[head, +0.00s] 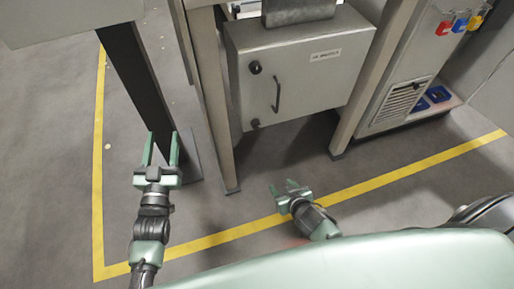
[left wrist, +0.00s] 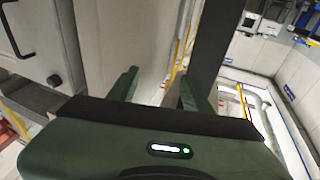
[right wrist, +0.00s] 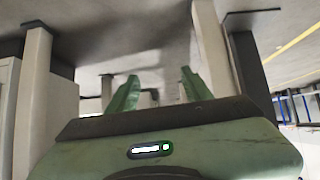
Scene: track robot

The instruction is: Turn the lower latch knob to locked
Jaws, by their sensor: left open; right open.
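A grey cabinet box (head: 300,75) hangs between posts in the head view, with a dark bar handle (head: 277,95) and a label on its door. The upper latch knob (head: 255,67) is a round black knob near the door's left edge. The lower latch knob (head: 255,123) sits at the lower left corner; its turn position is too small to tell. My left gripper (head: 161,150) is open and empty, left of the cabinet. It also shows in the left wrist view (left wrist: 160,90). My right gripper (head: 290,190) is open and empty, below and in front of the cabinet; it also shows in the right wrist view (right wrist: 158,92).
A dark post (head: 135,85) stands just beyond my left gripper. Pale posts (head: 213,100) and (head: 372,80) flank the cabinet. A unit with a vent and coloured sockets (head: 405,95) stands at right. Yellow lines (head: 98,180) mark the grey floor, which is mostly clear.

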